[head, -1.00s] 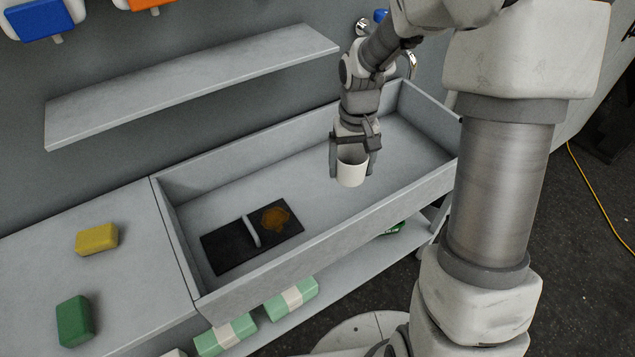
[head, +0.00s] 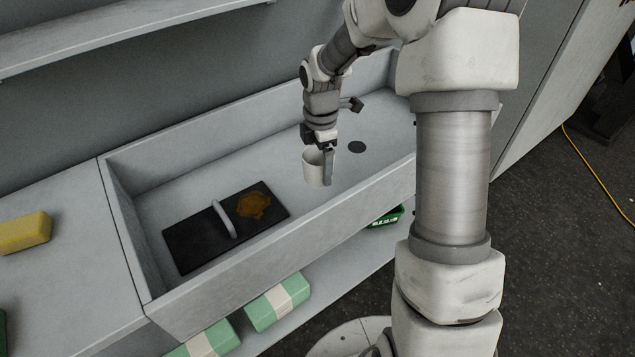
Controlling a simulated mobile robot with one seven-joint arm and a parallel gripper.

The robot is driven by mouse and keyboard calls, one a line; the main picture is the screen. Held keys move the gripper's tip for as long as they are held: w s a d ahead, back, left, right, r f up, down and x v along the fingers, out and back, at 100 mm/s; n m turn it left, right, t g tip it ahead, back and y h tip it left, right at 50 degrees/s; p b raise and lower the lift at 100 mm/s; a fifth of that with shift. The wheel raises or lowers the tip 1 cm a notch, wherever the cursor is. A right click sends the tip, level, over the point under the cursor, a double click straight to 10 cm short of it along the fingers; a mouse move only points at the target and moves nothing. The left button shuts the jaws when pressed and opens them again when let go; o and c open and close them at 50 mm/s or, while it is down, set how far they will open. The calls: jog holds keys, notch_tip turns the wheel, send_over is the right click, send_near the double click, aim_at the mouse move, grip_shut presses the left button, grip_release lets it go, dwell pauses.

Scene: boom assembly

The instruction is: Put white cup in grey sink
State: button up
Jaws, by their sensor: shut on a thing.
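The white cup (head: 313,170) is held by my gripper (head: 322,168), which is shut on it. The gripper points down, with one finger showing on the cup's right side. The cup looks upright, over the inside of the grey sink (head: 203,147), right of its middle. I cannot tell whether the cup's bottom touches the sink floor. The round drain (head: 357,147) shows on the sink floor right of the cup.
A dark board (head: 197,246) with a light handle and a brown stain lies in the sink's left part. A yellow sponge (head: 24,233) is on the left counter. Green-and-white packs (head: 278,303) and a green tray (head: 387,216) are below the sink.

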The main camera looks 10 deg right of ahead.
jog(key=f+n, duration=0.1)
jog(key=f+n+b, duration=0.1)
jog(key=f, duration=0.1)
jog(key=shift+w+n+b, duration=0.3)
notch_tip(320, 180, down, 10)
jog(key=shift+r+b, duration=0.15)
jog(key=shift+b, duration=1)
jog(key=o, duration=1.1)
jog(key=shift+f, duration=0.2)
jog(key=shift+r, duration=0.1)
